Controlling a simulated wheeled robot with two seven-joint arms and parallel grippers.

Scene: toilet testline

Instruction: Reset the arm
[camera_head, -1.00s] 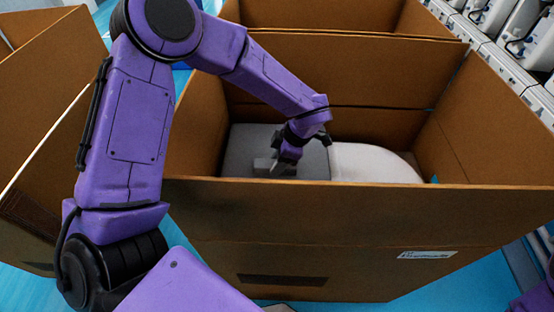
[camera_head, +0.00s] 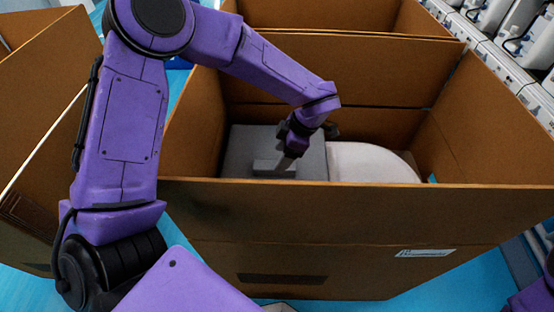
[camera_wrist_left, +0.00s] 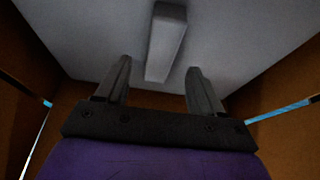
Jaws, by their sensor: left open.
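My left arm, purple with black joints, reaches from the left over the near box. Its gripper (camera_head: 290,158) is inside the box, above a grey block-like part with a raised bar (camera_head: 274,167). In the left wrist view the gripper (camera_wrist_left: 158,90) has its two fingers apart, with the grey bar (camera_wrist_left: 166,42) beyond and between the fingertips. Nothing is held. A white rounded piece (camera_head: 370,163) lies beside the grey part. Of my right arm only a purple bit shows at the lower right edge; its gripper is out of the picture.
The open cardboard box (camera_head: 330,215) has high walls around the gripper. Another box (camera_head: 35,110) stands at the left and one more (camera_head: 350,15) behind. White fixtures (camera_head: 515,45) line the upper right. The floor is blue.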

